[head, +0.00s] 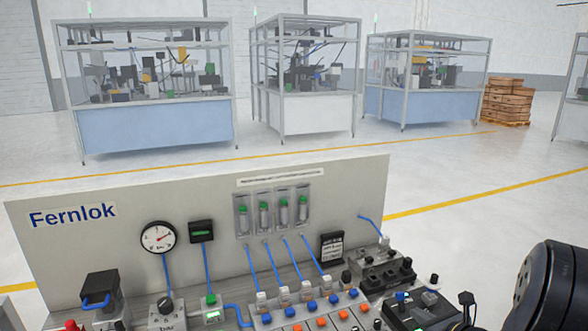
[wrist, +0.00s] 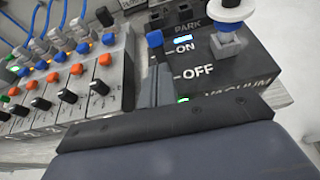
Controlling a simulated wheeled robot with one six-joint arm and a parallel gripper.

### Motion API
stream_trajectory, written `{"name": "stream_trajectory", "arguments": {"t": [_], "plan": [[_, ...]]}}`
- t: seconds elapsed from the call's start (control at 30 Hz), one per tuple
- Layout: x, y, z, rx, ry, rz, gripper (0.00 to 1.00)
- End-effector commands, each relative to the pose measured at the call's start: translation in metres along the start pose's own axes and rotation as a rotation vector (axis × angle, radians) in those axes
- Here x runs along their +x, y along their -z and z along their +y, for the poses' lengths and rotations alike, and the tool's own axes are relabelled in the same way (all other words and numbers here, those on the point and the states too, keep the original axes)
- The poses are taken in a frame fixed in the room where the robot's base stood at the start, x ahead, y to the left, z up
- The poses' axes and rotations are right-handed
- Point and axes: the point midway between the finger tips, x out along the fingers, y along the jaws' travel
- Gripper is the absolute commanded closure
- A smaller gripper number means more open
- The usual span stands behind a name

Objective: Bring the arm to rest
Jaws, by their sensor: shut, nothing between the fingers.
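My gripper (wrist: 160,125) shows along the bottom of the wrist view as a dark bar in front of a grey-blue housing. It is shut and empty. A black vacuum panel (wrist: 205,88) marked ON and OFF lies just beyond it, with PARK lettering at its top. A bluish light shows at ON and a small green light shows lower down. A dark rounded part of my arm (head: 552,290) fills the lower right of the head view; my fingertips do not show there.
A bench panel marked Fernlok (head: 120,235) carries a gauge (head: 158,237) and blue tubes. A valve block with blue, orange and black knobs (wrist: 65,82) is left of the gripper. A white-and-blue knob (wrist: 232,10) stands up from the vacuum panel. Enclosed machines (head: 155,125) stand far behind.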

Motion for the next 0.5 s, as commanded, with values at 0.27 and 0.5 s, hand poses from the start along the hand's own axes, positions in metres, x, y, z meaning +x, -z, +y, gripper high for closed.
{"name": "stream_trajectory", "arguments": {"t": [0.27, 0.5], "plan": [[-0.007, 0.018, -0.001, 0.002, 0.003, -0.093, 1.0], [-0.034, 0.038, -0.001, -0.001, 0.003, -0.093, 1.0]]}}
